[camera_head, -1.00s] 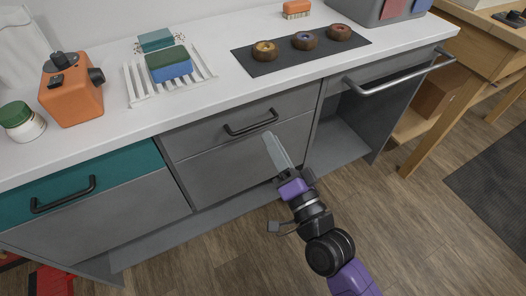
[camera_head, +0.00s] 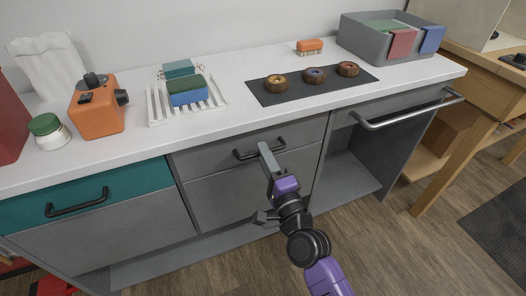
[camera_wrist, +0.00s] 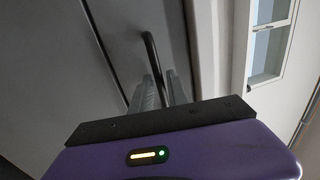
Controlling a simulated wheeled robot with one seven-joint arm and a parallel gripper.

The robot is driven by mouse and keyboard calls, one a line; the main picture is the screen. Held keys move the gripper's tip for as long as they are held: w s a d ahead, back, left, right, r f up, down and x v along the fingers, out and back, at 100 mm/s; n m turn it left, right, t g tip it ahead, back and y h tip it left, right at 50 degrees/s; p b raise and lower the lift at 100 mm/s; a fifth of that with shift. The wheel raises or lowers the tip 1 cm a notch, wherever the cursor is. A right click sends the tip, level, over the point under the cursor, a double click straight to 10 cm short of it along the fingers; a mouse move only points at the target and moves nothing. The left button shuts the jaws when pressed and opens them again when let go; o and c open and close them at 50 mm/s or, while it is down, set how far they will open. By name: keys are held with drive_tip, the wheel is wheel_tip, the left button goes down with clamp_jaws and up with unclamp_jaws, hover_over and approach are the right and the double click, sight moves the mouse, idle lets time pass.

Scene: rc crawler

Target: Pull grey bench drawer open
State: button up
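The grey bench drawer (camera_head: 215,160) is the shallow grey front under the white counter, right of a teal drawer. It looks shut, flush with the grey panel below. Its black bar handle (camera_head: 243,156) also shows in the wrist view (camera_wrist: 149,45). My gripper (camera_head: 265,149) is at the right part of this handle, its fingers pointing at the drawer front. In the wrist view the two fingers (camera_wrist: 160,87) stand apart, with the handle bar running down into the gap between them. Finger contact with the bar cannot be made out.
The teal drawer (camera_head: 130,190) has its own black handle at left. A metal rail (camera_head: 400,116) sticks out over an open bay at right. The counter (camera_head: 225,116) holds an orange appliance, a rack, a dark mat with rings and a grey bin. Wooden floor lies in front.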

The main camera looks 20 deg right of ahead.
drive_tip(key=shift+w+r, duration=0.1)
drive_tip(key=shift+w, duration=0.4)
drive_tip(key=shift+c, duration=0.2)
clamp_jaws()
idle(1.0)
